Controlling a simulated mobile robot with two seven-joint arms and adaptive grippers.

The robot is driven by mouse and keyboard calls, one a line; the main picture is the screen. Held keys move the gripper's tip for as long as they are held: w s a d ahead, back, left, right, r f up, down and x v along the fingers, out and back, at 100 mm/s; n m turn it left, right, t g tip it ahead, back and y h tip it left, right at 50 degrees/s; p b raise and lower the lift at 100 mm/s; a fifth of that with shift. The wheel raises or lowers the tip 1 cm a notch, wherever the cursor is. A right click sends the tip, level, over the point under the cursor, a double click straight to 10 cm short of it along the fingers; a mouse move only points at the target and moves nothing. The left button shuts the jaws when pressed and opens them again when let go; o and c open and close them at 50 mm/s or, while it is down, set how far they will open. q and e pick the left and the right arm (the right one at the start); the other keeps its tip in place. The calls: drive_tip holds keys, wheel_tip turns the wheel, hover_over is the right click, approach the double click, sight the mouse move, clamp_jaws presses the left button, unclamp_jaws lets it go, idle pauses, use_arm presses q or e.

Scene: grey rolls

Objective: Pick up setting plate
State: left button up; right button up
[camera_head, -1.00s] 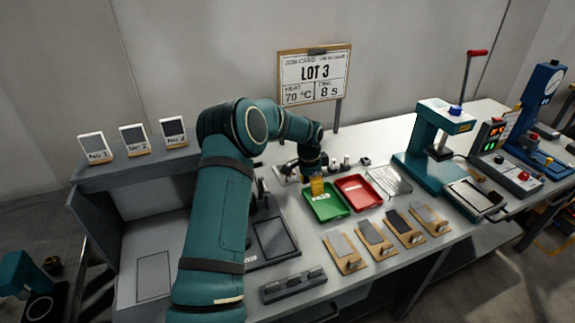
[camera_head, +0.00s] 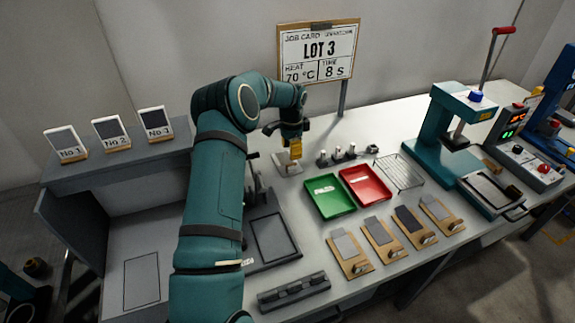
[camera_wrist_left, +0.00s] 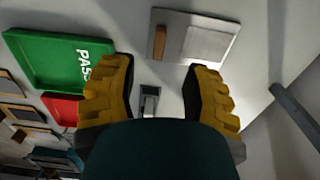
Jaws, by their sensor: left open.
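A flat light-grey plate with a small brown grip (camera_head: 283,167), which looks like the setting plate, lies at the back of the bench, left of the green tray. It also shows in the left wrist view (camera_wrist_left: 207,42), flat on the bench, past my fingertips. My left gripper (camera_head: 295,149) hangs just above the plate in the head view and partly hides it. In the left wrist view its yellow fingers (camera_wrist_left: 150,95) are apart, with nothing held. A small metal piece (camera_wrist_left: 150,98) shows in the gap beyond them. My right gripper is not in view.
A green tray (camera_head: 329,208) and a red tray (camera_head: 366,198) stand to the right. Several small metal pieces (camera_head: 337,155) stand behind them. Wooden boards with grey samples (camera_head: 381,234) lie in front. A teal press (camera_head: 440,135) stands farther right. The job card (camera_head: 319,52) rises behind.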

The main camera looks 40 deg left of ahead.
sight(292, 164)
use_arm(q)
wheel_tip(292, 164, down, 8)
drive_tip(key=shift+r+b, duration=0.25)
drive_tip(key=shift+b, duration=0.3)
clamp_jaws()
